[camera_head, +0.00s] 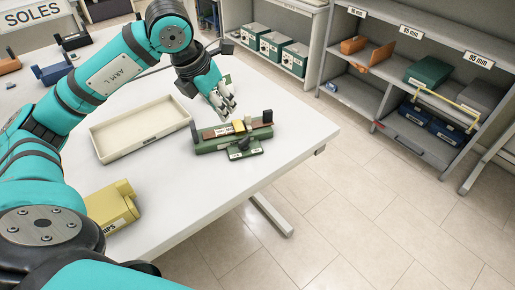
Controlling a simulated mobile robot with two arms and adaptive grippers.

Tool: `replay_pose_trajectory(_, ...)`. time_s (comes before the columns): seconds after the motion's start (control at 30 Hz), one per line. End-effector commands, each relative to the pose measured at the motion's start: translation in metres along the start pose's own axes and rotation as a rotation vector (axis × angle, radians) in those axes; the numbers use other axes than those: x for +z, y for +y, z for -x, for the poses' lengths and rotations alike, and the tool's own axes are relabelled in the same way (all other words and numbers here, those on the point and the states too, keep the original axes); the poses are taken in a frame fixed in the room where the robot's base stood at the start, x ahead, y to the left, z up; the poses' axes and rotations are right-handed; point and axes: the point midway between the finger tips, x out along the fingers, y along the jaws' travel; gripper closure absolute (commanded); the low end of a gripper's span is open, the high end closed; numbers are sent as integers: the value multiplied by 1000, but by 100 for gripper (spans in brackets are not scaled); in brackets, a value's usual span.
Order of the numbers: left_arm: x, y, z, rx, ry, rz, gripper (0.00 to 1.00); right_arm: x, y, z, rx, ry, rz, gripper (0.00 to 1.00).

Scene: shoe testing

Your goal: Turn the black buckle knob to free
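A green test fixture (215,146) lies on the white table near its right edge. A brown strip runs along its top, with a small yellow block (240,126) near the middle. A small black part, which looks like the buckle knob (243,144), sits on the fixture's front plate, with pale labels too small to read. My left gripper (226,109) points down just behind and above the fixture, apart from the black part. Its grey fingertips are close to the strip; whether they touch it, or how far apart they are, is unclear. My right gripper is out of view.
An empty cream tray (141,143) lies left of the fixture. A yellow labelled box (113,205) sits at the table's near left. Blue and black devices stand at the far left. Grey shelves (410,75) stand at the right, across open floor. The table front is clear.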

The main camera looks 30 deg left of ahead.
Motion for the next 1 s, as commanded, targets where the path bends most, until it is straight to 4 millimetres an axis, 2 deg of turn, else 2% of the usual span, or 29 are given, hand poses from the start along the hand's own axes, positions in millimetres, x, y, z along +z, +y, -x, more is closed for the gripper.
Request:
replay_pose_trajectory(0.13, -3, 4, 3, 33, -30, -26, 78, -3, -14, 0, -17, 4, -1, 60)
replay_pose_trajectory(0.27, -2, 4, -12, 31, -27, -25, 78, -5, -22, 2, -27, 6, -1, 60)
replay_pose_trajectory(0.47, -2, 5, -52, 28, -24, -24, 78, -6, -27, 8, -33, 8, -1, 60)
replay_pose_trajectory(0.8, 2, 7, -125, 27, -26, -22, 78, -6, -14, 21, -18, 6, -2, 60)
replay_pose_trajectory(1.0, 3, 8, -155, 28, -28, -23, 78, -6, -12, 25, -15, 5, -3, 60)
